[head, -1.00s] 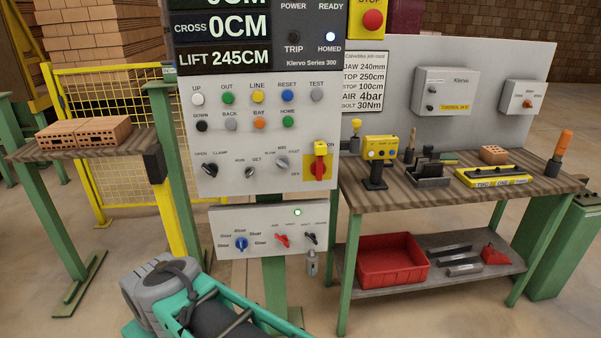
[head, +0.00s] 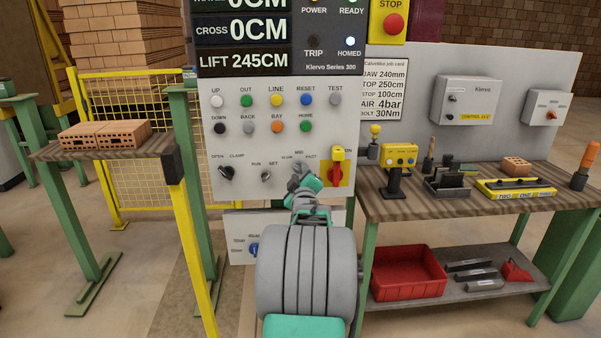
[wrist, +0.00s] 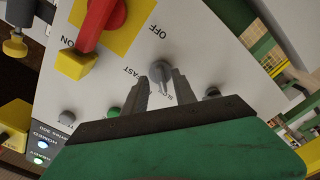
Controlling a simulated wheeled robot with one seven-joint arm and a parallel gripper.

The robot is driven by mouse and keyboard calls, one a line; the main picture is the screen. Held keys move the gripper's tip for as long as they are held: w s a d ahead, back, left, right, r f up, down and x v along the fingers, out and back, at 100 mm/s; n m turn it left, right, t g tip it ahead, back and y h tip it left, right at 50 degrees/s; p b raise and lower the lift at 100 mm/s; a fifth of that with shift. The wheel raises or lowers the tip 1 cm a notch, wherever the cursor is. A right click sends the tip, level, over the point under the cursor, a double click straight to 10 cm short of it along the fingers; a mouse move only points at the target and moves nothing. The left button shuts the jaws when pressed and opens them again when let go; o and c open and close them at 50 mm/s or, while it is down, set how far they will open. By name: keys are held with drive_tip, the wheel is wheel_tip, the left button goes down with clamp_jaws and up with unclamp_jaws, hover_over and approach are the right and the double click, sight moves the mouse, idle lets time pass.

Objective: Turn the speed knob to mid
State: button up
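The grey speed knob (head: 296,168) is on the white control panel (head: 238,188), below the SLOW, MID and FAST labels. In the wrist view the knob (wrist: 159,71) shows at the fingertips, and its bar points toward the partly covered SLOW lettering. My gripper (head: 301,178) is at the panel and partly covers the knob in the head view. In the wrist view my gripper (wrist: 161,76) has its two fingers apart, one on each side of the knob. A small gap seems to show on each side; contact cannot be made out.
A red-and-yellow switch (head: 336,172) sits close right of the knob. A SET knob (head: 266,176) and a clamp knob (head: 226,173) are to the left. Coloured buttons (head: 277,126) are above. A workbench (head: 420,205) stands at the right.

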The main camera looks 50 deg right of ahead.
drive_tip(key=shift+w+d, duration=0.25)
drive_tip(key=shift+d, duration=0.05)
drive_tip(key=shift+c, duration=0.2)
clamp_jaws()
